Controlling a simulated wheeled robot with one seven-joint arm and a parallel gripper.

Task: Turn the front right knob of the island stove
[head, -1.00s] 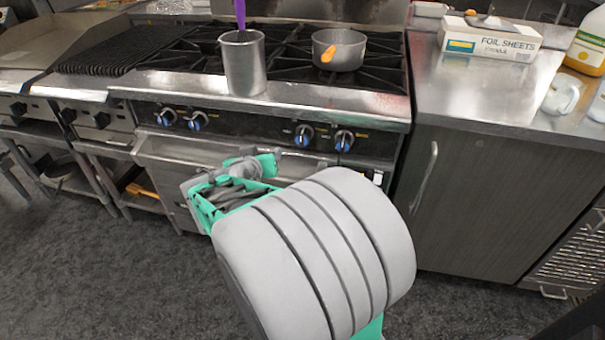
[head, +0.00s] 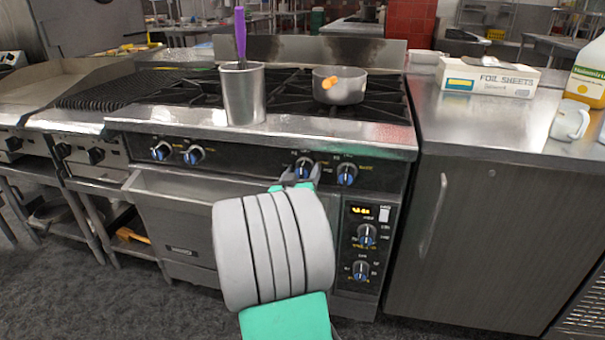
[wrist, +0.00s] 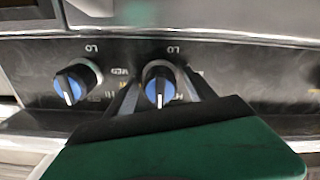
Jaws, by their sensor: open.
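The island stove (head: 225,155) has a front panel with a left pair and a right pair of blue-and-black knobs. My gripper (head: 298,177) is at the left knob of the right pair (head: 304,168), partly hiding it in the head view. The rightmost knob of the row (head: 347,173) is just right of my gripper and clear. In the wrist view, which looks upside down, my gripper (wrist: 162,92) is open with one finger on each side of a knob (wrist: 159,86). Contact cannot be told. Another knob (wrist: 75,86) is outside the fingers, to the left.
A steel pot with a purple-handled utensil (head: 241,95) and a saucepan (head: 340,88) stand on the stove. Two more knobs (head: 366,235) are on the lower right panel. A counter (head: 460,130) with a foil box (head: 488,78) adjoins on the right.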

